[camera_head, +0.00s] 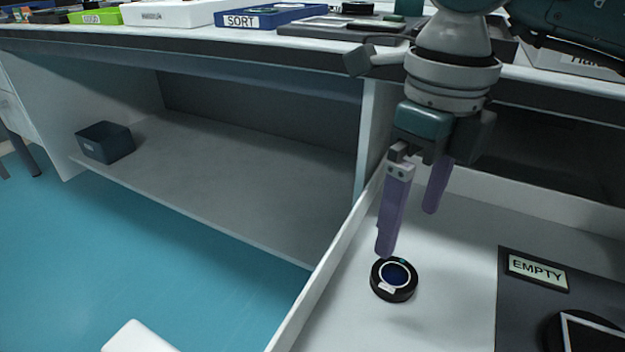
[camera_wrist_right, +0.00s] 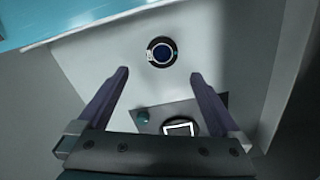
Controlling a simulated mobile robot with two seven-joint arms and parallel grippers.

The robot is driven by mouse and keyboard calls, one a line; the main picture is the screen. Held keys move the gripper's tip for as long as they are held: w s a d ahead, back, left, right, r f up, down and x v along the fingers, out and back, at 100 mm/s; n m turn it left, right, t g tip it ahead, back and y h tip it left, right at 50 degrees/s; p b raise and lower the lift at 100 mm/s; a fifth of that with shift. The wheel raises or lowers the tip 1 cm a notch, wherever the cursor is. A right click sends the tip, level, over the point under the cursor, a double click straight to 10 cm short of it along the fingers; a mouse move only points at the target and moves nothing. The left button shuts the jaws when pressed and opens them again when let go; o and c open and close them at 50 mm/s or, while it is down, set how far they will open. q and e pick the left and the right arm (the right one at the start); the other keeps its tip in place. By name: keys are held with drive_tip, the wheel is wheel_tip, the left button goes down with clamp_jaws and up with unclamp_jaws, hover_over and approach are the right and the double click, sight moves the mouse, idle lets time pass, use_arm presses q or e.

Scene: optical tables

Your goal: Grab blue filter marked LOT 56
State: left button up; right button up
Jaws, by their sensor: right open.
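A round black-rimmed filter with a dark blue centre (camera_head: 396,277) lies flat on the white drawer floor. It bears a small white label whose print is too small to read. It also shows in the right wrist view (camera_wrist_right: 161,53), ahead of and between the lines of the fingers. My right gripper (camera_head: 411,229) is open and empty, its purple fingers pointing down. In the head view one fingertip appears just above the filter's far edge. In the right wrist view the fingertips (camera_wrist_right: 160,73) stand apart with nothing between them. My left gripper is not in view.
A dark panel (camera_head: 515,318) with an EMPTY sign (camera_head: 538,271) and a round black item (camera_head: 590,334) lies right of the filter. The drawer's white wall (camera_head: 322,268) is at left. The tabletop above holds a blue SORT tray (camera_head: 275,17).

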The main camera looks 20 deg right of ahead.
drive_tip(key=b, duration=0.2)
hover_over(395, 274)
wheel_tip(395, 274, down, 4)
drive_tip(key=shift+f, duration=0.25)
wheel_tip(395, 274, down, 6)
drive_tip(key=b, duration=0.2)
drive_tip(key=shift+r+b, duration=0.25)
drive_tip(key=shift+b, duration=0.1)
drive_tip(key=shift+r, duration=0.1)
drive_tip(key=c, duration=1.4)
